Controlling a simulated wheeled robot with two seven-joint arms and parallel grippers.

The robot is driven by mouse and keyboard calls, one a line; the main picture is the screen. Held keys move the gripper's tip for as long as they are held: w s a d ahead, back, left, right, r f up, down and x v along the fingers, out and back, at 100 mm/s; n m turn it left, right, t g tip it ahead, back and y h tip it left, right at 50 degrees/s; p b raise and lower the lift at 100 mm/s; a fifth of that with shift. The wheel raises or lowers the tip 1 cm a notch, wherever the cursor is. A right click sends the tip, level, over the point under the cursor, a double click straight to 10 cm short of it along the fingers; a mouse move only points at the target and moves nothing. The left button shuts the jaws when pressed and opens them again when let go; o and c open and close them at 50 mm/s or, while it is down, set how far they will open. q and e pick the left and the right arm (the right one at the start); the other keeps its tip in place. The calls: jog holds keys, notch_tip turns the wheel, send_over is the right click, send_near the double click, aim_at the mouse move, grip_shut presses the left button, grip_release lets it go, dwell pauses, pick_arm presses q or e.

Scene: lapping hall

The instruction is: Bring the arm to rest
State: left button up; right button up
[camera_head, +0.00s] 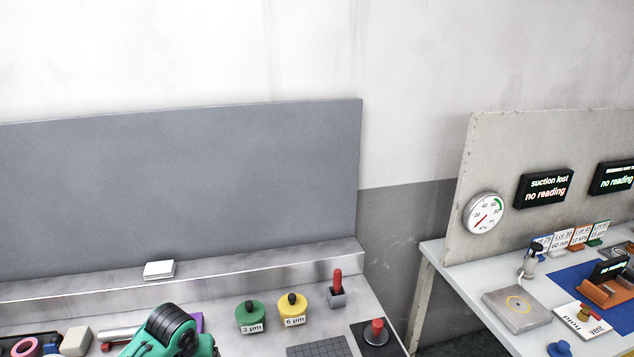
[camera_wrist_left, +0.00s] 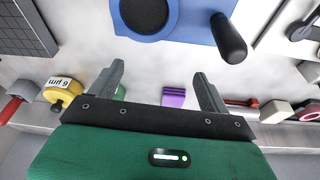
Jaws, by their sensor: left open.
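My left gripper (camera_wrist_left: 160,78) is open in the left wrist view, its two dark fingers apart with nothing held between them. Its green body fills the bottom of that view. In the head view, a green and black part of my left arm (camera_head: 172,330) shows at the bottom edge above the left bench; the fingers are hidden there. A purple ribbed block (camera_wrist_left: 174,97) lies on the bench and shows through the gap between the fingers. My right arm and gripper are not in view.
The bench holds a green 3 µm pot (camera_head: 250,317), a yellow 6 µm pot (camera_head: 292,309) and a red-handled tool (camera_head: 337,288). A blue plate (camera_wrist_left: 185,20) with a black knob lies beyond the fingers. A grey panel (camera_head: 180,190) stands behind. A second bench (camera_head: 460,262) stands right.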

pick_arm(q)
jog(key=s+d+f, duration=0.1)
jog(key=s, duration=0.1)
jog(key=s+d+f+m, duration=0.1)
jog(key=s+d, duration=0.1)
jog(key=s, duration=0.1)
jog(key=s+d+f+m+h, duration=0.1)
jog(key=s+d, duration=0.1)
jog(key=s, duration=0.1)
jog(key=shift+s+d+f, duration=0.1)
jog(key=shift+s+f, duration=0.15)
jog(key=shift+f, duration=0.05)
jog(key=shift+m, duration=0.5)
jog(key=s, duration=0.2)
jog(key=s+d, duration=0.1)
jog(key=s+f, duration=0.1)
jog(key=s, duration=0.1)
jog(key=shift+s+d+f, duration=0.1)
jog(key=shift+s+d, duration=0.2)
jog(key=shift+d, duration=0.1)
jog(key=s+a+r+m, duration=0.1)
jog(key=s+a+r, duration=0.1)
jog(key=s, duration=1.5)
notch_tip(320, 180, down, 30)
jog(key=s+a+f+g, duration=0.2)
jog(key=s+a+f, duration=0.1)
jog(key=s+f, duration=1.6)
jog(key=shift+s+a+f+y, duration=0.15)
jog(key=shift+s+f+y, duration=0.15)
jog(key=shift+f, duration=0.5)
